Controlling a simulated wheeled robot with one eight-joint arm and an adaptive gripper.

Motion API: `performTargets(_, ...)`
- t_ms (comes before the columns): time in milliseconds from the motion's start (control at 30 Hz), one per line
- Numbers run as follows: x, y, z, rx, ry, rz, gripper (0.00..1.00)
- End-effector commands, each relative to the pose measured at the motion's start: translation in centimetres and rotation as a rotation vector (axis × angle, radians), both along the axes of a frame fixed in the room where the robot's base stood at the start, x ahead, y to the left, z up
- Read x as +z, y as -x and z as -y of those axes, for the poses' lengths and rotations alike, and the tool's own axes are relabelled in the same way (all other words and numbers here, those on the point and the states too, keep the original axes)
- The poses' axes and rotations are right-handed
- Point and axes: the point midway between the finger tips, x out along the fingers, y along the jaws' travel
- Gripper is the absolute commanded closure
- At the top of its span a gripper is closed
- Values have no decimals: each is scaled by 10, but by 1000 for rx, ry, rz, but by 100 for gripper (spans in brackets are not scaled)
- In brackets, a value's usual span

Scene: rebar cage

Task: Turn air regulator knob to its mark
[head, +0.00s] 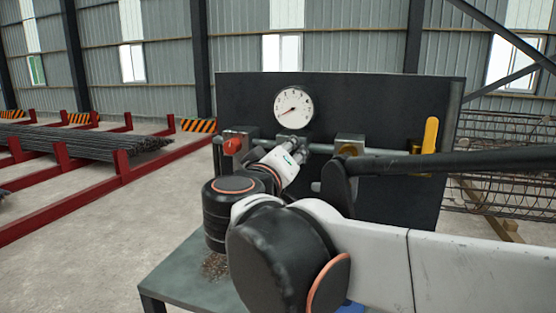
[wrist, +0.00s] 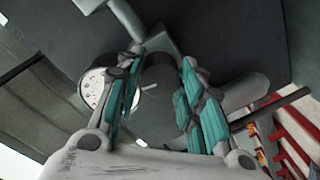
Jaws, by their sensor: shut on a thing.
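The air regulator knob (wrist: 160,108) is a dark grey round knob with a short pale line on its face, seen in the wrist view. My gripper (wrist: 160,98) has its teal-padded fingers on both sides of the knob and is shut on it. In the head view my gripper (head: 298,152) reaches the pipe below the gauge, and my wrist hides the knob. The white pressure gauge (head: 294,107) is on the black panel, its needle pointing to the lower left. It also shows beside the left finger in the wrist view (wrist: 92,86). I cannot make out a target mark.
The black panel (head: 390,100) carries a grey pipe (head: 395,153), a red knob (head: 232,146) to the left and a yellow lever (head: 430,135) to the right. A grey bench (head: 180,275) stands below. Red racks with rebar (head: 85,140) are at the left.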

Motion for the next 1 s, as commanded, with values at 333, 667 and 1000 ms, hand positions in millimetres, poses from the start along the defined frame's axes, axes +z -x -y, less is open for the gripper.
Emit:
performTargets(333, 1, 0, 0, -1, 308, -111, 89)
performTargets(667, 1, 0, -1, 1, 602, -218, 89)
performTargets(1000, 2, 0, -1, 1, 906, -328, 89)
